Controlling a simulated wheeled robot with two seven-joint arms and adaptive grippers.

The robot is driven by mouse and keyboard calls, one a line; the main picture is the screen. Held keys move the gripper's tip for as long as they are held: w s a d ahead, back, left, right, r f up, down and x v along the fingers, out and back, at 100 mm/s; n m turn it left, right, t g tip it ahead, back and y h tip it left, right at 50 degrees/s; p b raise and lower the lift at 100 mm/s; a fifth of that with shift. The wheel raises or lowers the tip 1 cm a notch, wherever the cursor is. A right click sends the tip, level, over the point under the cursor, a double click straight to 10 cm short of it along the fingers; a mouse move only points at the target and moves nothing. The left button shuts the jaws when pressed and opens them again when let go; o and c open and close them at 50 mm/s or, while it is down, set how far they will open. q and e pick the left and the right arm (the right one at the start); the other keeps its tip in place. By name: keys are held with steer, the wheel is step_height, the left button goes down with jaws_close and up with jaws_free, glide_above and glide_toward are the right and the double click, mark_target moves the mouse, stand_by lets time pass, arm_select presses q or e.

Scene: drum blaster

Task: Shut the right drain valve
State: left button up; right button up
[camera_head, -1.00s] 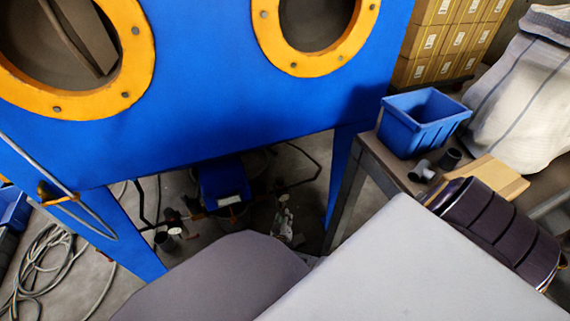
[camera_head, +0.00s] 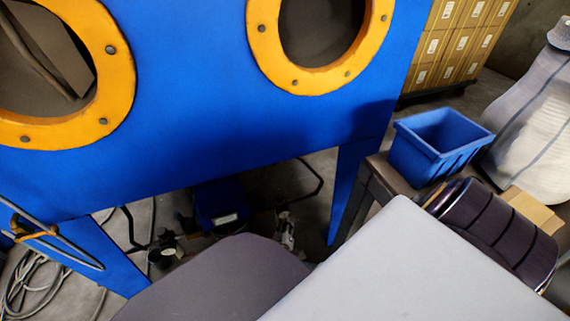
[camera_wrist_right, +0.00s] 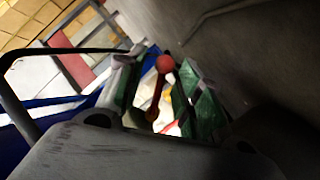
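The blue cabinet (camera_head: 190,110) with orange portholes stands ahead, and dark pipework shows under it in the head view. In the right wrist view, a valve lever (camera_wrist_right: 155,100) with a red ball knob (camera_wrist_right: 165,63) appears between the two green-padded fingers of my right gripper (camera_wrist_right: 160,80). The fingers are apart, one on each side of the lever; I cannot tell whether either touches it. In the head view my right gripper (camera_head: 286,230) is small and dark below the cabinet. The valve body is hidden. My left gripper is not in view.
A blue bin (camera_head: 440,145) stands on a dark bench (camera_head: 378,175) at right, beside a black ribbed cylinder (camera_head: 495,230). A blue cabinet leg (camera_head: 350,190) stands near my right gripper. A hose (camera_head: 35,275) lies coiled on the floor at left.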

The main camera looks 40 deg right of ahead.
steer(key=shift+c, duration=0.4)
jaws_close()
steer(key=shift+a, duration=0.1)
steer(key=shift+d+r+n+h, duration=0.15)
steer(key=shift+d+n+h, duration=0.05)
steer(key=shift+n+h, duration=0.2)
stand_by(0.4)
steer(key=shift+o, duration=0.4)
jaws_free()
steer(key=shift+a, duration=0.15)
steer(key=shift+m+y, duration=0.4)
